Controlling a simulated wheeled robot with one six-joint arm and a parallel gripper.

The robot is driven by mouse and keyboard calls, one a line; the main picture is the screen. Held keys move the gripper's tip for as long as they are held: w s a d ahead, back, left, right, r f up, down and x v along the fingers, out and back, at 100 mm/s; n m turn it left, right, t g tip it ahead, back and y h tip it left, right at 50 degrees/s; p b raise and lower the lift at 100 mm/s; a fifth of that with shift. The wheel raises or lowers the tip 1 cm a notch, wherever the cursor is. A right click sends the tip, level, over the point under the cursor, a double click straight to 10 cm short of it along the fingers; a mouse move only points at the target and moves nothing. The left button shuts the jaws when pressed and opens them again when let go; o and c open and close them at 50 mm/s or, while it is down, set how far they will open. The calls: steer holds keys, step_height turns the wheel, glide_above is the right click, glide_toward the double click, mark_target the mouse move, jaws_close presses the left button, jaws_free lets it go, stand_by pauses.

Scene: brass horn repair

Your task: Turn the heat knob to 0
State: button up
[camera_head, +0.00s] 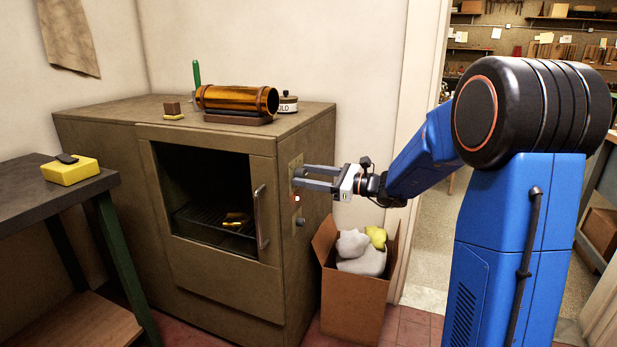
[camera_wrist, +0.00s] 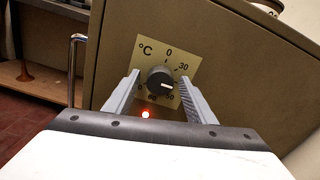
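The heat knob (camera_wrist: 160,80) is a dark round knob on a pale dial plate (camera_wrist: 150,46) marked °C. The 0 is at the top and 30 at the upper right; lower numbers are partly covered. Its white pointer line points right, below the 30 mark and away from the 0. My gripper (camera_wrist: 163,84) is open, with one finger on each side of the knob; I cannot tell whether either touches it. In the head view my gripper (camera_head: 300,177) is at the oven's right side, and its fingers cover the knob there.
The oven (camera_head: 225,305) has a door handle (camera_head: 261,217) near its front right edge. A red light (camera_wrist: 145,114) glows below the dial. A cardboard box (camera_head: 350,305) of rags stands below my gripper. A brass tube (camera_head: 237,98) and a jar (camera_head: 288,103) are on top.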

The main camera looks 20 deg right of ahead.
steer(key=c, duration=0.9)
steer(key=shift+n, duration=0.4)
steer(key=n, duration=0.3)
steer(key=shift+n, duration=0.4)
steer(key=n, duration=0.4)
steer(key=shift+n, duration=0.3)
steer(key=n, duration=0.4)
steer(key=shift+f, duration=0.1)
steer(key=n, duration=0.4)
steer(key=shift+n, duration=0.3)
